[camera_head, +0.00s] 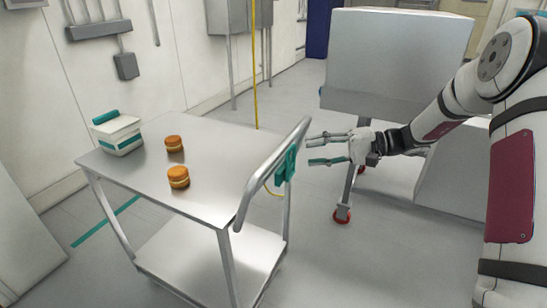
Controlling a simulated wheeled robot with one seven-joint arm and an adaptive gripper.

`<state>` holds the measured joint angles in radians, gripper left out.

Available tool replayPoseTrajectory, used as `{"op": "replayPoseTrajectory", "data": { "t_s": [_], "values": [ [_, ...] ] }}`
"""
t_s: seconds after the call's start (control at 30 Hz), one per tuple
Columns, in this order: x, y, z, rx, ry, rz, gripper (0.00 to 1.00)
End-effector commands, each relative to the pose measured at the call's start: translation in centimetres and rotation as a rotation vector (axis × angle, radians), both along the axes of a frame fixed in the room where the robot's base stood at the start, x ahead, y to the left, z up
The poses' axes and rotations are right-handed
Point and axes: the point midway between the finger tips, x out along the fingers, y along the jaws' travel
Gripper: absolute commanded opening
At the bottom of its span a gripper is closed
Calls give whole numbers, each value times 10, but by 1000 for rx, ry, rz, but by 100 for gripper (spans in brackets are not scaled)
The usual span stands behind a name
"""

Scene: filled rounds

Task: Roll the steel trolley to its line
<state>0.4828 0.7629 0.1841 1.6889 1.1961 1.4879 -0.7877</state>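The steel trolley (215,196) stands at the left and centre, with a flat top, a lower shelf (185,265) and a tubular push handle (272,172) at its right end. A green part (286,166) is fixed on the handle. A teal line (104,221) lies on the floor to the left, partly hidden behind the trolley's leg. My gripper (323,150) is open and empty just right of the handle, its fingers pointing left toward it. I see a gap between fingertips and handle.
A white box with a teal roll (118,134) and two orange-brown filled rounds (174,144) (178,177) stand on the trolley top. A large grey cabinet on red-wheeled legs (395,60) stands behind my gripper. The wall is at the left; floor beyond the trolley is clear.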

Motion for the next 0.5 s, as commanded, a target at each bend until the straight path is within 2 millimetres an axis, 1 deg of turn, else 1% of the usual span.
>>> {"op": "replayPoseTrajectory", "data": {
  "t_s": [0.03, 0.3, 0.5],
  "values": [
    [0, 10, -1, 0, 1, 3, 40],
    [6, 63, -11, -2, 2, 3, 40],
    [10, 93, -17, -2, 2, 3, 40]
  ]
}}
